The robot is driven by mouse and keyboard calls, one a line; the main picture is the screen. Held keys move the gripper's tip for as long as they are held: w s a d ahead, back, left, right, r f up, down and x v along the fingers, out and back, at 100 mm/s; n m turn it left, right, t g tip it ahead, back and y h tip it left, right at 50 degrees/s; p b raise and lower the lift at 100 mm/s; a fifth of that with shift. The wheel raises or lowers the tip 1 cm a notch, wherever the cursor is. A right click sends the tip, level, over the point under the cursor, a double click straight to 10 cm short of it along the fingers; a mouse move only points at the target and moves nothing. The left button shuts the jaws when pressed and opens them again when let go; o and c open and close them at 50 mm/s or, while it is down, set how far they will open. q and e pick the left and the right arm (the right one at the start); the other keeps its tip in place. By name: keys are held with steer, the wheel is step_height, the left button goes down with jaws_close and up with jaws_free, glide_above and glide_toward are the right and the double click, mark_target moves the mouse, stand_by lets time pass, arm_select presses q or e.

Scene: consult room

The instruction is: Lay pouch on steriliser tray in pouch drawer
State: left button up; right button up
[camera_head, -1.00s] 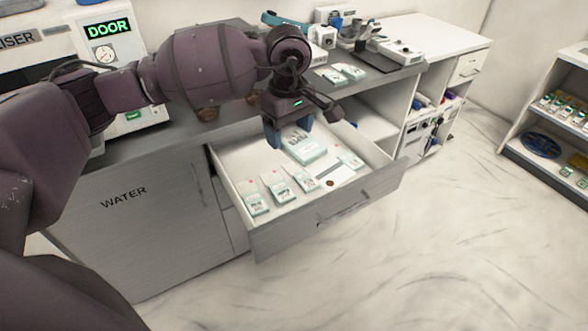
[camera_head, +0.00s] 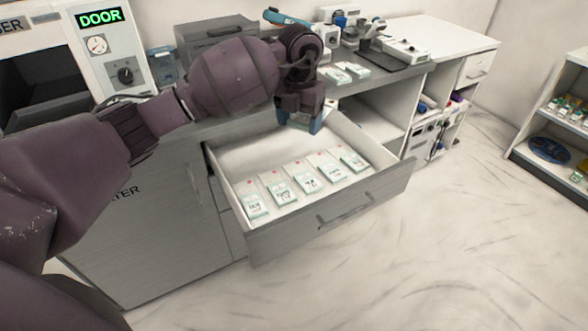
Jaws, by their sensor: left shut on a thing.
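The pouch drawer (camera_head: 324,224) is pulled out below the counter. Several white-and-green pouches lie in a slanting row in it, including a nearest-left pouch (camera_head: 254,205), a middle pouch (camera_head: 309,184) and a far-right pouch (camera_head: 352,160). My left gripper (camera_head: 299,122), with blue fingers, points down above the back part of the drawer, apart from the row. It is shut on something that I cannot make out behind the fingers. The steriliser (camera_head: 118,52) stands at the left with a dark open chamber. I cannot make out a separate tray. My right gripper is not in view.
Two pouches lie on the counter, one of them here (camera_head: 356,70), near a dark mat (camera_head: 404,67) with devices. A grey box (camera_head: 215,37) stands behind my left arm. A shelf unit (camera_head: 555,150) stands at the right. The floor before the drawer is clear.

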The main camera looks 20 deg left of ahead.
arm_select(q)
step_height(320, 180, down, 4)
steer(key=w+n+b, duration=0.1)
steer(key=w+n, duration=0.1)
steer(key=n, duration=0.6)
steer(key=n+b, duration=0.4)
glide_above(298, 199)
step_height(298, 199, down, 16)
steer(key=r, duration=0.1)
steer(key=f+b, duration=0.1)
steer(key=f, duration=0.5)
steer(key=shift+s, duration=0.2)
steer(key=shift+f, duration=0.15)
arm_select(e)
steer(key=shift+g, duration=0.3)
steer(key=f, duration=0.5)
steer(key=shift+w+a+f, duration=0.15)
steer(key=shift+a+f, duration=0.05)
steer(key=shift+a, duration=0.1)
arm_select(q)
steer(key=shift+f, duration=0.3)
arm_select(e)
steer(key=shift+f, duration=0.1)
arm_select(q)
steer(key=shift+f, duration=0.1)
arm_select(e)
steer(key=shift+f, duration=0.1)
